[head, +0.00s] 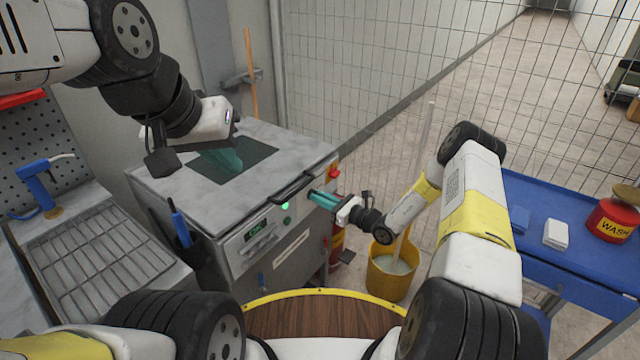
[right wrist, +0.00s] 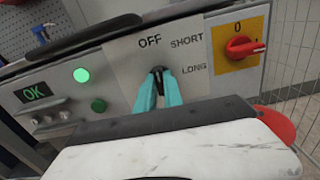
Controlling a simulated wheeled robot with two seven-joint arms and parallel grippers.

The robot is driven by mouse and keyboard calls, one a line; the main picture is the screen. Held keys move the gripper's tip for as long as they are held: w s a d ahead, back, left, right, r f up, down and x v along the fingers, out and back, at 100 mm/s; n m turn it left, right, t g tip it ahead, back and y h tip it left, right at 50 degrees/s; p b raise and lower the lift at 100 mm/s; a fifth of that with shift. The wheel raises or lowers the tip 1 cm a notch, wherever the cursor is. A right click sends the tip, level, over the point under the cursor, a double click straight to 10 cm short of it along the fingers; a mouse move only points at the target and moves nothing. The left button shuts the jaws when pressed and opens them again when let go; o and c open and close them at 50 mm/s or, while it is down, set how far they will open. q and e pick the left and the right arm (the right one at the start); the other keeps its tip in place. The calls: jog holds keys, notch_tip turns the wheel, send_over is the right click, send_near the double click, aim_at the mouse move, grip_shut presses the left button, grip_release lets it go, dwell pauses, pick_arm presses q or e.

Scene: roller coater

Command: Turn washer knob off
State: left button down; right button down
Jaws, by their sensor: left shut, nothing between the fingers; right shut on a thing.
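The washer (head: 165,182) is a grey metal machine with a control panel on its front. In the right wrist view its small black knob (right wrist: 157,70) sits on a plate marked OFF, SHORT and LONG. The teal fingers of my right gripper (right wrist: 158,88) are shut on the knob and hide most of it, so I cannot tell which mark it points to. My right gripper also shows in the head view (head: 322,200) at the panel's right end. My left gripper (head: 228,160) is shut and empty above the dark window in the washer's lid.
The panel has a lit green lamp (right wrist: 81,75), a green button (right wrist: 98,105), an OK display (right wrist: 32,92) and a red rotary switch (right wrist: 243,46). A yellow bucket (head: 390,283) and a blue cart (head: 575,245) stand to the right. A wire rack (head: 95,255) lies left.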

jog(key=shift+f+n, duration=0.1)
jog(key=shift+n, duration=0.2)
jog(key=c, duration=1.5)
grip_release()
jog(key=shift+o, duration=0.2)
jog(key=shift+d, duration=0.1)
jog(key=v, duration=0.7)
jog(key=shift+s+d, duration=0.25)
jog(key=shift+s, duration=0.05)
